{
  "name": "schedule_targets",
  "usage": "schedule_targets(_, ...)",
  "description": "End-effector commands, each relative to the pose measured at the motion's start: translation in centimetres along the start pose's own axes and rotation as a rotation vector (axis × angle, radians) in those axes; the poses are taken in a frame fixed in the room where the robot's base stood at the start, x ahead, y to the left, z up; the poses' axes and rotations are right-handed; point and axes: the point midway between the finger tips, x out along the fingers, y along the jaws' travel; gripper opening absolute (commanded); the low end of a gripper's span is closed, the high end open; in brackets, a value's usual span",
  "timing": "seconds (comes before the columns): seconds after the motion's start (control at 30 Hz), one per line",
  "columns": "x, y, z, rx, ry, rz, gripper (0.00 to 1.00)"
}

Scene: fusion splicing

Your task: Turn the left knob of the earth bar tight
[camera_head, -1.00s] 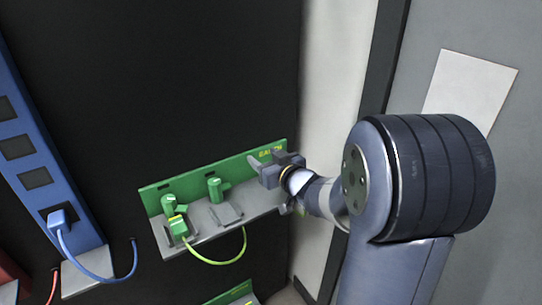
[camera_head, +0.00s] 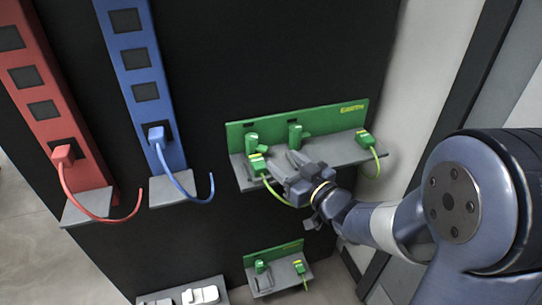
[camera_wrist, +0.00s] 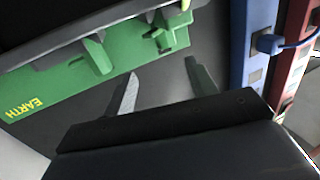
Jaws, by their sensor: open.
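The earth bar (camera_head: 352,108) is a green back plate with a yellow EARTH label and a grey shelf on the black wall. Its left green knob (camera_head: 252,140) stands at the left end, with a green and yellow plug (camera_head: 257,164) in front of it. A second green knob (camera_head: 295,135) stands near the middle. My gripper (camera_head: 288,168) is open in front of the shelf, right of the left plug. In the wrist view its two fingers (camera_wrist: 162,82) point at the bar, apart and empty. The bar appears upside down there, with green knobs above the fingers.
A green plug (camera_head: 365,139) with a cable sits at the bar's right end. A blue strip (camera_head: 143,75) and a red strip (camera_head: 35,85) stand to the left with cables. A smaller green bar (camera_head: 272,250) is below. A pale wall closes the right side.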

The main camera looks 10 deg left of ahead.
Motion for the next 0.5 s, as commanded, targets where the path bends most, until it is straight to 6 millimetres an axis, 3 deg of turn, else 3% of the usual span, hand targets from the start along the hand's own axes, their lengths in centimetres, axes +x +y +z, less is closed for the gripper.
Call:
schedule_targets(0.1,0.5,-1.2,0.3,-0.002,0.007,-0.027,0.54)
schedule_targets(0.27,2.3,-1.3,0.2,-0.002,0.009,-0.029,0.54)
schedule_targets(0.5,6.9,-1.4,0.2,-0.001,0.009,-0.028,0.54)
